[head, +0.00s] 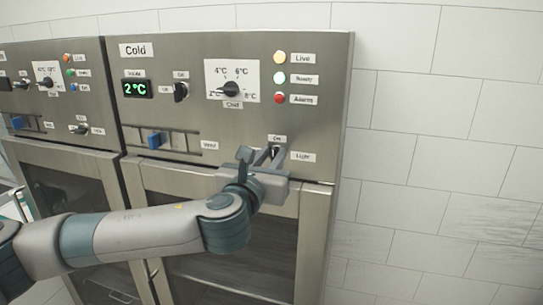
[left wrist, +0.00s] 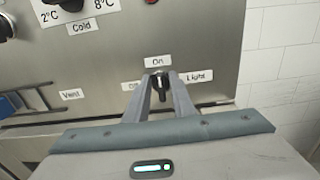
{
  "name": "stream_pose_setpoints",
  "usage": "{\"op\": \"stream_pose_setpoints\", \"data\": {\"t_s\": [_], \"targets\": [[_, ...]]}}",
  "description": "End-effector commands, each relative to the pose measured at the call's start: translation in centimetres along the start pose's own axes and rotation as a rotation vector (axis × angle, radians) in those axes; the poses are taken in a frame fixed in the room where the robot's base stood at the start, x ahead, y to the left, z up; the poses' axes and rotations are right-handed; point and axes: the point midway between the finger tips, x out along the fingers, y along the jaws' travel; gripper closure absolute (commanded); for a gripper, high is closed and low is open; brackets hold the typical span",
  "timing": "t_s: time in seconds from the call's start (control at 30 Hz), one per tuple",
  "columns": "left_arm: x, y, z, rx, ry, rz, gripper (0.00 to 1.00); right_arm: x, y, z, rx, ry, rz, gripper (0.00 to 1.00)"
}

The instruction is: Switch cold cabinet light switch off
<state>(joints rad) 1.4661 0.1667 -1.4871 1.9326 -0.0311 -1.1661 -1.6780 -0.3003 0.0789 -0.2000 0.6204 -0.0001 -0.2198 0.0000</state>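The light switch (left wrist: 160,86) is a small black rotary knob on the cold cabinet's front panel. Its handle stands about upright, in line with the "On" label above it; the "Off" label is to its left, partly hidden by a finger. My left gripper (head: 262,156) is at the knob, and in the left wrist view its two fingers (left wrist: 160,82) stand on either side of it with a gap between them. Whether they touch the knob is not clear. The cold cabinet (head: 185,58) fills the middle of the head view. My right gripper is not in view.
The temperature dial (head: 231,89) and the Live, Ready and Alarms lamps are above the switch. A blue vent slider (head: 154,139) is to the left. A second cabinet (head: 60,115) adjoins on the left, and a tiled wall (head: 430,150) is on the right.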

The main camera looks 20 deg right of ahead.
Motion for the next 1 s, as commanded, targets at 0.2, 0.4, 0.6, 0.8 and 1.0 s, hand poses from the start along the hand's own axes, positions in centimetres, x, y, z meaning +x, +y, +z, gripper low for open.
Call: {"op": "stream_pose_setpoints", "data": {"t_s": [0.2, 0.4, 0.6, 0.8, 1.0], "targets": [[0.0, 0.0, 0.0, 0.000, 0.000, 0.000, 1.00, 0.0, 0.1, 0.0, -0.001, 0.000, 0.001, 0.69], [0.0, 0.0, 0.0, -0.011, 0.000, 0.000, 1.00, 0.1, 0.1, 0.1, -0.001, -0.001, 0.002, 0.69], [0.0, 0.1, -0.1, -0.063, 0.000, 0.000, 1.00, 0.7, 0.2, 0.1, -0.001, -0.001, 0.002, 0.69], [0.0, 0.2, -0.3, -0.172, -0.001, 0.000, 1.00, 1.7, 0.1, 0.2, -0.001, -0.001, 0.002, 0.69], [0.0, 0.4, -0.4, -0.333, 0.000, 0.000, 1.00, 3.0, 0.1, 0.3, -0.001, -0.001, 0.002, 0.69]]}}
